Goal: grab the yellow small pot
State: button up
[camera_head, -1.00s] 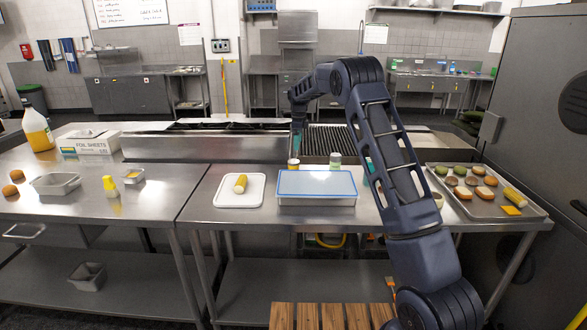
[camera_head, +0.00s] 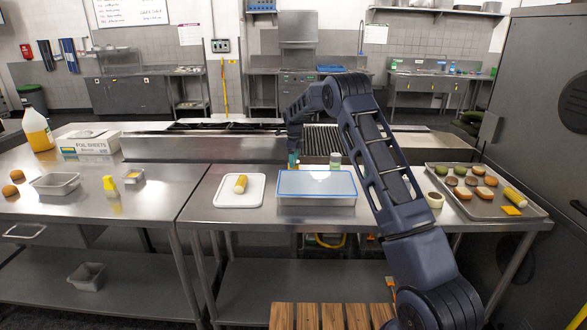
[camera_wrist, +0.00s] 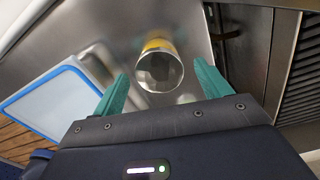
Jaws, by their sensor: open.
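The yellow small pot (camera_wrist: 160,70) shows in the wrist view as a round pot with a grey top and a yellow side, standing on the steel counter. My gripper (camera_wrist: 161,82) is open, with its two teal fingers on either side of and short of the pot, which lies ahead between them. No contact is visible. In the head view my gripper (camera_head: 293,160) is low over the back of the counter, behind the blue-rimmed container, and mostly hides the pot.
The blue-rimmed container (camera_head: 316,198) stands just in front. A green-and-white can (camera_head: 335,161) is close on the right. A white board (camera_head: 225,202) with a yellow roll lies left, a food tray (camera_head: 487,213) far right. The grill is behind.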

notch_tip(320, 180, down, 4)
jog(key=shift+r, duration=0.1)
jog(key=c, duration=1.2)
jog(key=shift+o, duration=0.2)
jog(key=shift+r, duration=0.1)
